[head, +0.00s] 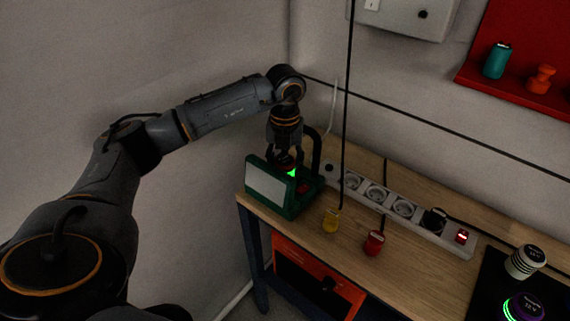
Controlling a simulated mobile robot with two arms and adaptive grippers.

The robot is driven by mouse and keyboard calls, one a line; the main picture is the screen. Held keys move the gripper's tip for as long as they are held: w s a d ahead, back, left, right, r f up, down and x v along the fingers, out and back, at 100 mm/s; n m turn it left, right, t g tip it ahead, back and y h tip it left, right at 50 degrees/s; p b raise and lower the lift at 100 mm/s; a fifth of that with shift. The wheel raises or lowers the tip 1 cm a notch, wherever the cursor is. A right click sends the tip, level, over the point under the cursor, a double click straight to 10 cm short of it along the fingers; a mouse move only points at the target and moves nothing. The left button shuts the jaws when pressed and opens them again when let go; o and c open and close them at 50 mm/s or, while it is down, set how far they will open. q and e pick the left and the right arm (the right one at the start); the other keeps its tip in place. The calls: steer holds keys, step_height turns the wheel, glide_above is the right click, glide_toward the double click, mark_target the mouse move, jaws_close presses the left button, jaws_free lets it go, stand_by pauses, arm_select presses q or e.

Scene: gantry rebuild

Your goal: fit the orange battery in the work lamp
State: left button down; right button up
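The work lamp (268,186) is a green box with a pale front panel and a dark upright handle, at the back left corner of the bench. My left gripper (284,160) points down over the lamp's top, behind the panel. My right gripper is out of view.
A white power strip (404,208) runs along the bench (312,232). A striped cylinder (526,262) and a purple one (523,307) stand at right. A red shelf (500,82) hangs above.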

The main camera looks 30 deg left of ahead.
arm_select(q)
steer(key=shift+f, duration=0.15)
steer(key=c, duration=0.9)
jaws_free()
steer(key=shift+r+p, duration=3.65)
steer(key=shift+r, duration=1.9)
steer(key=shift+s+f, duration=0.1)
steer(key=shift+f, duration=0.05)
